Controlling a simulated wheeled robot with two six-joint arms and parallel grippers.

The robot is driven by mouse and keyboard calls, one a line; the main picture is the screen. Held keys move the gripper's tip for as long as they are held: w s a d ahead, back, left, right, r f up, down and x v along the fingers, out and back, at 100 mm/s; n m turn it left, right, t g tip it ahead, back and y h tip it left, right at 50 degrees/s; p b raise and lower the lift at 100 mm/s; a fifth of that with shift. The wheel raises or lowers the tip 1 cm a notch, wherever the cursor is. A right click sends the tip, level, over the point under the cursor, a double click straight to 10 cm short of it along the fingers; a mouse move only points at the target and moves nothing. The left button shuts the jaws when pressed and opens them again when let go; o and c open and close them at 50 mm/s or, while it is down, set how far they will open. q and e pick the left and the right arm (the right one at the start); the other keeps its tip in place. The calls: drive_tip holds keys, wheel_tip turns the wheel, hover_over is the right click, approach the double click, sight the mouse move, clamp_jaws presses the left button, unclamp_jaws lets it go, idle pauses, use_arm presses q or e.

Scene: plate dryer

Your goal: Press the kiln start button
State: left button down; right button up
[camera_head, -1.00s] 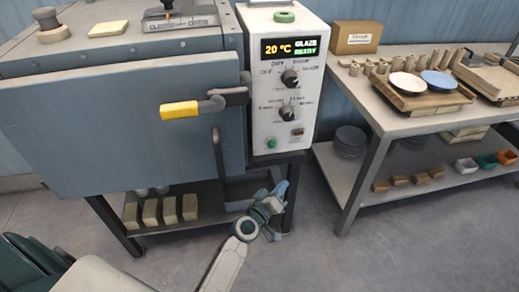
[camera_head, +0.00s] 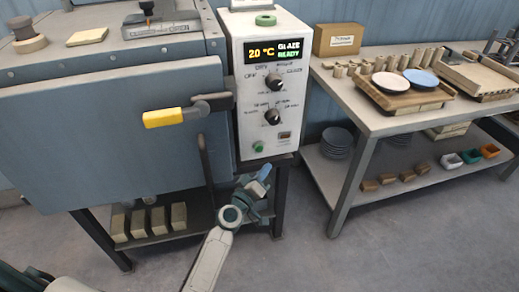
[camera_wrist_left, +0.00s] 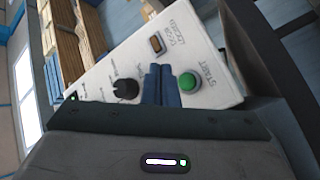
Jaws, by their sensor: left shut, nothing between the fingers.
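The kiln's white control panel (camera_head: 283,100) carries a lit display (camera_head: 274,50) reading 20 °C, GLAZE READY, and two black knobs. The green start button (camera_head: 258,147) is at its lower left; in the left wrist view the button (camera_wrist_left: 188,82), labelled START, lies just right of my fingertips. My left gripper (camera_head: 265,172) is shut and empty, just below the panel's lower edge in the head view. Its blue fingers (camera_wrist_left: 161,84) point toward the panel; whether they touch it I cannot tell. My right gripper is not in view.
The kiln door (camera_head: 110,130) is shut, with a yellow-gripped handle (camera_head: 163,117) jutting out left of the panel. A work table (camera_head: 375,121) with plates stands to the right. Bricks (camera_head: 150,221) sit on the shelf below the kiln. The floor in front is clear.

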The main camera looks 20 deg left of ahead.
sight(259, 148)
use_arm(q)
drive_tip(key=shift+w+a+b, duration=0.15)
drive_tip(key=shift+w+a, duration=0.4)
drive_tip(key=shift+w, duration=0.25)
drive_tip(key=shift+w+a+b, duration=0.1)
drive_tip(key=shift+w+a, duration=0.4)
drive_tip(key=shift+w, duration=0.25)
drive_tip(key=shift+w+a+b, duration=0.15)
drive_tip(key=shift+w+a, duration=0.4)
drive_tip(key=shift+w, duration=0.25)
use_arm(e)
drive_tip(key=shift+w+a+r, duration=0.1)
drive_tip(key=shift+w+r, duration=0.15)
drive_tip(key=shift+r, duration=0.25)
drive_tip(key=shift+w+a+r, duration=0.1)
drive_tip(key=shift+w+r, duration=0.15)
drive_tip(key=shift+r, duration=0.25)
use_arm(q)
drive_tip(key=shift+w+a, duration=0.1)
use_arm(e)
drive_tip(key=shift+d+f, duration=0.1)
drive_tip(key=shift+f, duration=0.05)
use_arm(q)
drive_tip(key=shift+w+a, duration=0.1)
drive_tip(key=shift+w, duration=0.15)
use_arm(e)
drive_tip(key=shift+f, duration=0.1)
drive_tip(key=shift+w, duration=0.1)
